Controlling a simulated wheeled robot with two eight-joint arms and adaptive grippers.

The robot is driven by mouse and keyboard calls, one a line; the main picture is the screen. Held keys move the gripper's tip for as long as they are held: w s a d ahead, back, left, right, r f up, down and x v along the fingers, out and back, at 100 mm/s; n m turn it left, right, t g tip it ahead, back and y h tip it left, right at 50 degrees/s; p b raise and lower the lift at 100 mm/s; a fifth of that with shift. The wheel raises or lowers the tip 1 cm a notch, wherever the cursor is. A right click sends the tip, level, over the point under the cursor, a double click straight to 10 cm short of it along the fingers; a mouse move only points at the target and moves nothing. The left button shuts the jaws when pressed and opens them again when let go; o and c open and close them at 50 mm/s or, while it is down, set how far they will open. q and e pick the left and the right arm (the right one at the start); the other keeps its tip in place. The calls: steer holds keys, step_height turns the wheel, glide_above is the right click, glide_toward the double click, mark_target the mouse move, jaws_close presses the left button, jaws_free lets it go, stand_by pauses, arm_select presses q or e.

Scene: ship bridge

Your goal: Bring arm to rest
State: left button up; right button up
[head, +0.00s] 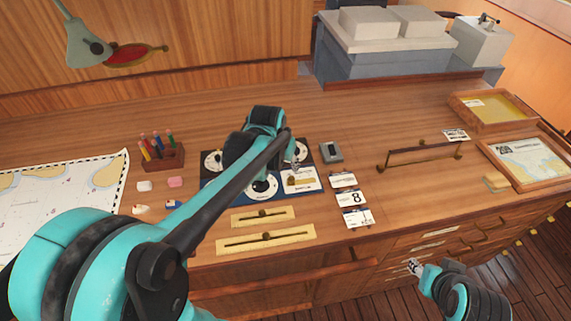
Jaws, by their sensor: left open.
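My left arm reaches in from the lower left, over the wooden chart table (380,110). Its gripper (294,164) is small and partly hidden behind my own arm; it is open above the dark blue board with round dials (262,187), near a white card with a brass piece (300,180). I see nothing held in it. My right arm shows at the bottom right, with its gripper (415,267) low in front of the table's drawers, away from the tabletop things. Its fingers are too small to read.
Two brass rulers (265,238) lie near the front edge. Several cards (350,198) and a grey box (331,152) lie right of the board. A pen holder (162,156) and a chart (60,200) are left. A rail (420,153) and trays (500,110) are right; a lamp (88,45) hangs behind.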

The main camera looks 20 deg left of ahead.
arm_select(q)
steer(key=s+d+f+t+b, duration=0.1)
steer(key=s+d+f+b, duration=0.2)
steer(key=s, duration=0.5)
steer(key=s+d+f+t+b, duration=0.1)
steer(key=s+d+f+b, duration=0.2)
steer(key=s, duration=0.6)
steer(key=shift+f+t+b, duration=0.4)
steer(key=shift+b, duration=0.25)
stand_by(1.9)
